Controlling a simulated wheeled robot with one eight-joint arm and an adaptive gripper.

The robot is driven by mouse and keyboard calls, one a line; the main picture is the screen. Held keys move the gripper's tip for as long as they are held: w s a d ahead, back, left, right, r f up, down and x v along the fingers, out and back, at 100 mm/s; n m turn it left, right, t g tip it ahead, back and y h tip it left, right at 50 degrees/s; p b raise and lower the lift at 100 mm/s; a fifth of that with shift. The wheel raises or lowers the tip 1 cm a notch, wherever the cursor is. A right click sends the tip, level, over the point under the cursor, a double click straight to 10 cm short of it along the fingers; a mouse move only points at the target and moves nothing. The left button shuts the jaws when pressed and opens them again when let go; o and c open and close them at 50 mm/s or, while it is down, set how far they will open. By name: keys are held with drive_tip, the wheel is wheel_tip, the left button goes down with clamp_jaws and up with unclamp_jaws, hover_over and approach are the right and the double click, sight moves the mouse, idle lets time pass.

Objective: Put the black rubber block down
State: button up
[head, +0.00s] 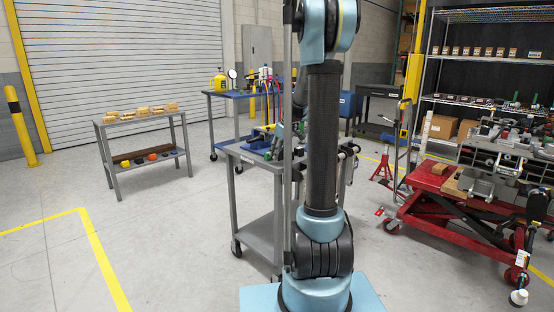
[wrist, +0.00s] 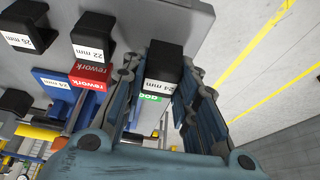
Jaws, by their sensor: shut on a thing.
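In the wrist view, my gripper (wrist: 163,88) has its two blue-grey linkage fingers on either side of a black block (wrist: 165,57). The block has a white "24 mm" label, and the fingers are closed on it. A green "GOOD" tag (wrist: 150,97) shows just below it in the picture; I cannot tell whether the block touches anything under it. In the head view my own arm stands in front of the grey cart, and I cannot make out the gripper or the block clearly.
In the wrist view, black pieces labelled "22 mm" (wrist: 93,38) and "26 mm" (wrist: 22,38) and a red "rework" tag (wrist: 90,75) are at left. Floor shows at right. The head view shows the grey cart (head: 258,232), a low bench (head: 145,122) and a red lift table (head: 430,215).

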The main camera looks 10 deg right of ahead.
wheel_tip(320, 180, up, 8)
drive_tip(key=shift+f, duration=0.1)
drive_tip(key=shift+s, duration=0.1)
